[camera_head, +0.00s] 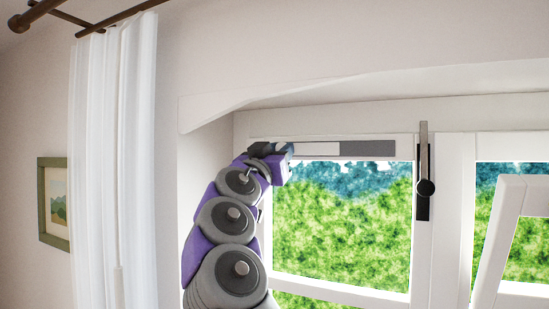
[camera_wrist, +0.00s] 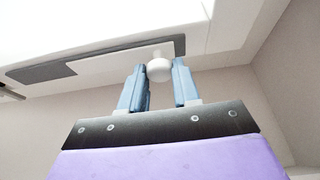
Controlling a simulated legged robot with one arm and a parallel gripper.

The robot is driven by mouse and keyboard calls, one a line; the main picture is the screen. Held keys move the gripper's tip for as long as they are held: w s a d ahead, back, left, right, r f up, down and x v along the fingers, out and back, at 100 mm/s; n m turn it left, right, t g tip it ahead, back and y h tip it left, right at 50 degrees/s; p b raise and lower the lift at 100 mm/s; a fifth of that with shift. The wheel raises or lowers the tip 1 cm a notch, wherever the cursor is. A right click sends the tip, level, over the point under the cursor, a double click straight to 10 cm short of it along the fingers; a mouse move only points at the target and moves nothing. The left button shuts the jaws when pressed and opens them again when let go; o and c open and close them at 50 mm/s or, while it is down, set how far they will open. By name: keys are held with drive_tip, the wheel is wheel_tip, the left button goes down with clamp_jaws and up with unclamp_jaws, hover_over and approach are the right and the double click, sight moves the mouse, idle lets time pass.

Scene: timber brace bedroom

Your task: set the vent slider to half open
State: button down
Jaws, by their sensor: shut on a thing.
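The vent is a long strip along the top of the window frame. Its white slider plate (camera_head: 318,148) covers the left part, and the grey vent strip (camera_head: 368,148) shows bare to its right. In the wrist view, the white plate (camera_wrist: 112,60) has a long grey stretch (camera_wrist: 40,72) on its left and a thin dark edge on its right. A round white knob (camera_wrist: 158,72) sits near the plate's right end. My gripper (camera_wrist: 160,82) has its blue fingers on either side of the knob, shut on it. In the head view, my gripper (camera_head: 284,152) hides the vent's left end.
A dark window handle (camera_head: 424,187) stands right of the vent on the frame. A tilted white sash (camera_head: 496,240) is at far right. A white curtain (camera_head: 113,150) hangs at left by a framed picture (camera_head: 53,203). The recess wall is close left of my arm.

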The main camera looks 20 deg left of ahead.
sight(303, 144)
drive_tip(key=shift+s+d+b, duration=0.2)
drive_tip(key=shift+d+b, duration=1.15)
drive_tip(key=shift+d, duration=1.05)
drive_tip(key=shift+a, duration=0.1)
drive_tip(key=c, duration=1.2)
unclamp_jaws()
drive_tip(key=shift+a, duration=0.1)
drive_tip(key=o, duration=0.4)
drive_tip(key=shift+a, duration=0.2)
drive_tip(key=shift+c, duration=0.2)
drive_tip(key=shift+d, duration=0.1)
